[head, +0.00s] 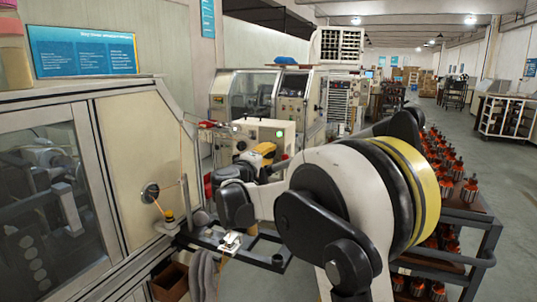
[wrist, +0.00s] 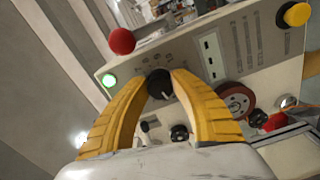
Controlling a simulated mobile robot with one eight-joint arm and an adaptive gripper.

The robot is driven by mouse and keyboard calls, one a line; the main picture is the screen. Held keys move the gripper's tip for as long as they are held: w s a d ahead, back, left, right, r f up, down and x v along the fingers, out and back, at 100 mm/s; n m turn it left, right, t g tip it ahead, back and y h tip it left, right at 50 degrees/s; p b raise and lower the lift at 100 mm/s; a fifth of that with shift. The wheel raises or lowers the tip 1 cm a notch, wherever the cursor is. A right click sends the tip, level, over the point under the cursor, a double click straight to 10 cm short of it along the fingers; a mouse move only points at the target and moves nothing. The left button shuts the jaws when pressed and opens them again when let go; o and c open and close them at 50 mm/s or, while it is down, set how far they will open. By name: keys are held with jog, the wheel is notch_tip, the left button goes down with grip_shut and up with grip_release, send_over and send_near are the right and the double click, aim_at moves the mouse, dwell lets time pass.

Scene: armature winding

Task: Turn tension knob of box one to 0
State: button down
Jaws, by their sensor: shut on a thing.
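The control box (wrist: 215,50) has a pale front panel, tilted in the wrist view. Its black tension knob (wrist: 160,87) has a light pointer line and printed marks above it, too small to read. My gripper (wrist: 164,80) has its two yellow fingers closed on the knob from both sides. In the head view the pale box (head: 276,130) stands past my arm, and my gripper (head: 263,150) is at its front. The knob is hidden there behind my gripper. I cannot tell which number the pointer shows.
A winding machine (head: 140,140) stands left. A cart with red-orange armatures (head: 470,190) stands right.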

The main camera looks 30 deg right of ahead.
jog(key=n, duration=0.6)
jog(key=shift+p, duration=0.3)
dwell(0.4)
jog(key=c, duration=1)
grip_release()
jog(key=shift+d, duration=0.1)
jog(key=v, duration=1.2)
